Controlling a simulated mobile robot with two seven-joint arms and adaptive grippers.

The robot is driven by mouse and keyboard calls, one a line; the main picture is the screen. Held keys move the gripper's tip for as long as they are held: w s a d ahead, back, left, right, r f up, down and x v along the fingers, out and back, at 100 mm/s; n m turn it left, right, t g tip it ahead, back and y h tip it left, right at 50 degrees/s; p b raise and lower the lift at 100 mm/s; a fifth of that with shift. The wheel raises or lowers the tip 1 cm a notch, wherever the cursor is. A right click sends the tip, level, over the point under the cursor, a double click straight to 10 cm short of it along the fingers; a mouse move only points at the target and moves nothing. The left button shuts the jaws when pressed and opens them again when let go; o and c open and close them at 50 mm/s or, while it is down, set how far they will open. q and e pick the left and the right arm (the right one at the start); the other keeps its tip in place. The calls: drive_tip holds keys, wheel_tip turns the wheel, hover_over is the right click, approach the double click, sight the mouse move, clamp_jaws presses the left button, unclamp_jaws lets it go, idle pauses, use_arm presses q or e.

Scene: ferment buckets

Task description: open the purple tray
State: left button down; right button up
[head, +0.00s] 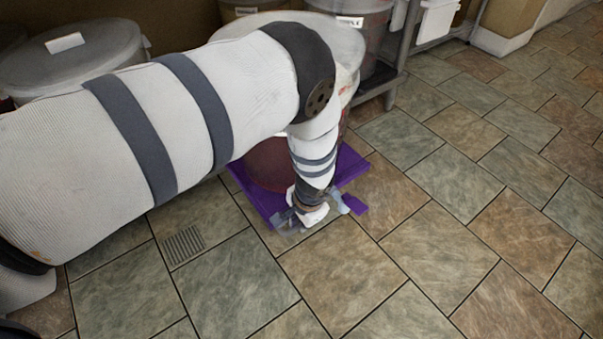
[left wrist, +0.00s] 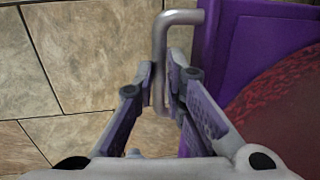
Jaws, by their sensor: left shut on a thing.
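The purple tray (head: 352,162) lies on the tiled floor under a reddish bucket (head: 275,165). My left arm hides part of both in the head view. In the left wrist view the tray's purple edge (left wrist: 240,45) is at the upper right, with the dark red bucket side beside it. A grey bent metal handle (left wrist: 162,40) stands at the tray's edge. My left gripper (head: 318,214) is low at the tray's front corner. In the left wrist view its fingers (left wrist: 160,85) are shut on the handle, one on each side. My right gripper is not in view.
A lidded grey bucket (head: 70,55) stands at the upper left. More buckets and a metal rack (head: 385,85) stand behind. A floor drain grate (head: 183,245) lies left of the tray. The tiled floor in front and to the right is clear.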

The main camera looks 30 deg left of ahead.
use_arm(q)
drive_tip(key=shift+s+d, duration=0.1)
drive_tip(key=shift+d, duration=0.1)
idle(0.3)
drive_tip(key=c, duration=1.7)
unclamp_jaws()
drive_tip(key=shift+o, duration=0.2)
wheel_tip(320, 180, up, 12)
drive_tip(key=d, duration=0.2)
drive_tip(key=shift+s, duration=0.35)
drive_tip(key=shift+f, duration=0.15)
